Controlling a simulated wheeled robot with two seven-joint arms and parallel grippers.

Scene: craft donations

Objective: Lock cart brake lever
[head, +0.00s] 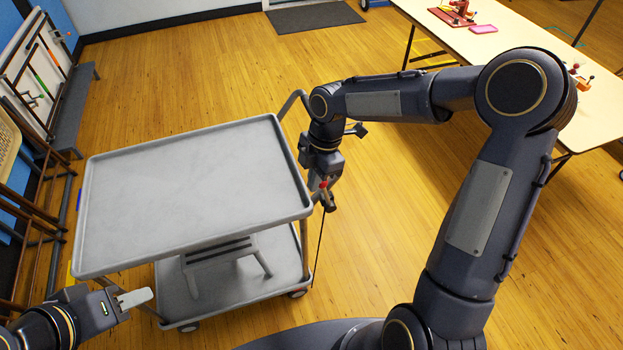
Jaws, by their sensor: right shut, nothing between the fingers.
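The grey cart (190,185) stands left of centre, with a flat top tray and a lower shelf. A thin dark rod (319,245) runs down beside its right end toward a wheel. A small red knob (323,184) shows near the top of this rod, and it looks like the brake lever's end. My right gripper (328,203) points down at the knob, shut and with nothing held. Whether it touches the lever I cannot tell. My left gripper (134,298) is at the cart's near left corner, away from the lever. Its finger gap is not clear.
A grey stool (215,252) sits on the cart's lower shelf. The cart's handle (291,103) rises at its far right corner. A long table (540,60) with small items stands at the upper right. Racks (35,80) line the left wall. Floor beyond the cart is clear.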

